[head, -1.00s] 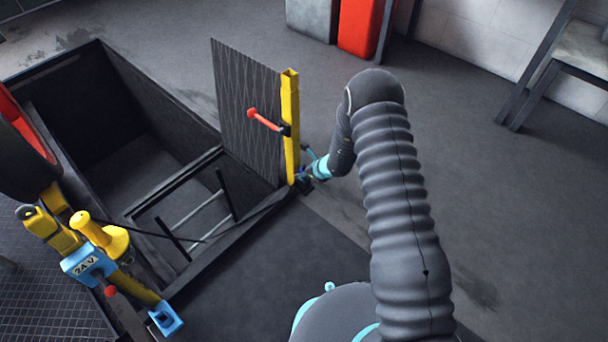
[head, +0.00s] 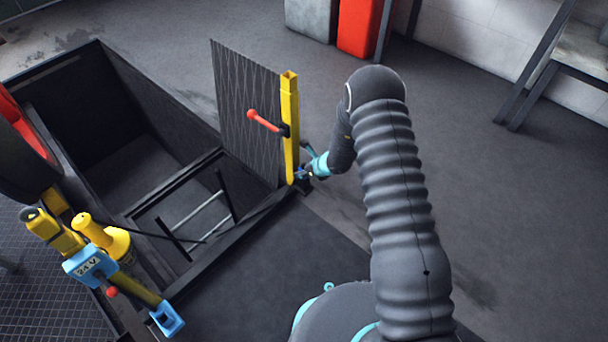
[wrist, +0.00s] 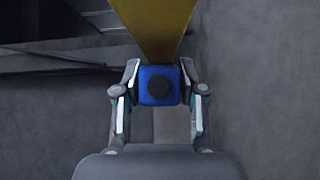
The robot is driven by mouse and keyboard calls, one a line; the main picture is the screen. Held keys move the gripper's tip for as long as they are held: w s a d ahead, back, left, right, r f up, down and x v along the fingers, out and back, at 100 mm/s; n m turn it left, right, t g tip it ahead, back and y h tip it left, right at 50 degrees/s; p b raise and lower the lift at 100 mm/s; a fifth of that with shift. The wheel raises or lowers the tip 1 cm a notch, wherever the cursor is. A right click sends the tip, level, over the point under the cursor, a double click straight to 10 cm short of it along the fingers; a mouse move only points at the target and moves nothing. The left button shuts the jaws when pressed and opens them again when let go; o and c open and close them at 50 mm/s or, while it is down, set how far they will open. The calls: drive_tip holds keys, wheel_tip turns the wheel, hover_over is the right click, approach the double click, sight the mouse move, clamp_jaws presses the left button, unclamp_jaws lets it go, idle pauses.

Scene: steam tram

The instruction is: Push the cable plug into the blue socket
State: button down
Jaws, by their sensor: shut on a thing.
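A blue block with a dark round centre (wrist: 157,72), seemingly the cable plug, sits between the fingers of my gripper (wrist: 158,85) in the wrist view. The fingers are shut on its sides. In the head view my gripper (head: 307,173) is low at the foot of a yellow post (head: 290,130); the plug is too small there to make out clearly. A dark cable (head: 150,234) sags across the pit toward that post. A blue open-faced socket (head: 168,319) is at the lower left, at the end of a yellow bar, well away from my gripper.
An open floor pit (head: 115,150) with a ladder lies between the post and the socket. A raised hatch plate (head: 245,110) and red-tipped lever (head: 262,121) stand by the post. A blue 24 V box (head: 88,265) is at the left.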

drive_tip(key=shift+r+p, duration=0.9)
drive_tip(key=shift+r, duration=1.25)
drive_tip(key=shift+r, duration=0.1)
